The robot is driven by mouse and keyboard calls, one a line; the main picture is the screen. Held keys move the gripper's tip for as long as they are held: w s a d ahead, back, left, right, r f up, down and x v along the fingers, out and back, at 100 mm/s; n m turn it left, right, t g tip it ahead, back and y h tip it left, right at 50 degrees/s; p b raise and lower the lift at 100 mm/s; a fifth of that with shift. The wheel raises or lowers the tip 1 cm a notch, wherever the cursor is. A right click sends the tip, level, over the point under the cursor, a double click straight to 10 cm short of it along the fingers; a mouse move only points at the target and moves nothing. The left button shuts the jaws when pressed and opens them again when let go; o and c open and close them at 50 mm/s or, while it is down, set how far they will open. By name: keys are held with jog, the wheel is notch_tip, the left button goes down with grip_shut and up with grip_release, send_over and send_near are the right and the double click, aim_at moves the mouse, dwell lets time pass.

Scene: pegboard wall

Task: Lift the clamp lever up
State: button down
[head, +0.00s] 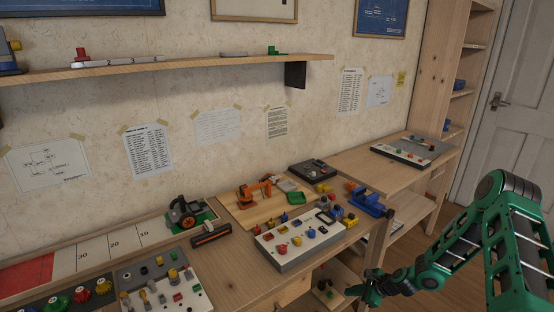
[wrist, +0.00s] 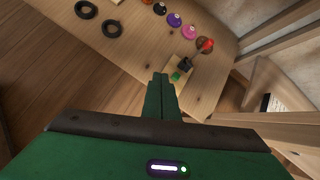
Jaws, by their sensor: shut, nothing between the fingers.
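What looks like the clamp is a small black fitting (wrist: 185,62) on a pale wooden block in the wrist view. Its lever (wrist: 206,46) has a red tip and reaches toward the upper right. A small green piece (wrist: 176,76) is at the block's near side. My gripper (wrist: 160,77) has its fingers together with nothing between them. It appears just left of and below the clamp in the wrist view, apart from it. In the head view my gripper (head: 364,290) is at the lower right, beside a low shelf, where the clamp is too small to make out clearly.
The low wooden surface (wrist: 130,52) also holds black rings (wrist: 112,28) and a row of coloured knobs, including a pink one (wrist: 190,32). Wooden framing (wrist: 275,30) stands to the right. In the head view the workbench (head: 235,285) with several panels is above and left.

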jog(key=s+d+r+n+g+h, duration=0.15)
jog(key=s+d+r+n, duration=0.3)
jog(key=r, duration=0.65)
jog(key=s+d+r+n+g+h, duration=0.15)
jog(key=s+d+r+n, duration=0.35)
jog(key=r, duration=0.5)
jog(key=s+d+r+n+g+h, duration=0.1)
jog(key=s+d+r+n+h, duration=0.2)
jog(key=s+r, duration=0.6)
jog(key=s+r+n, duration=0.2)
jog(key=s+r, duration=0.6)
jog(key=s, duration=0.3)
jog(key=s+r+n+g, duration=0.1)
jog(key=s+r+n, duration=0.1)
jog(key=s+r, duration=0.5)
jog(key=s, duration=0.5)
jog(key=shift+s+a+r+g, duration=0.25)
jog(key=shift+a+r+g, duration=0.05)
jog(key=shift+r, duration=0.05)
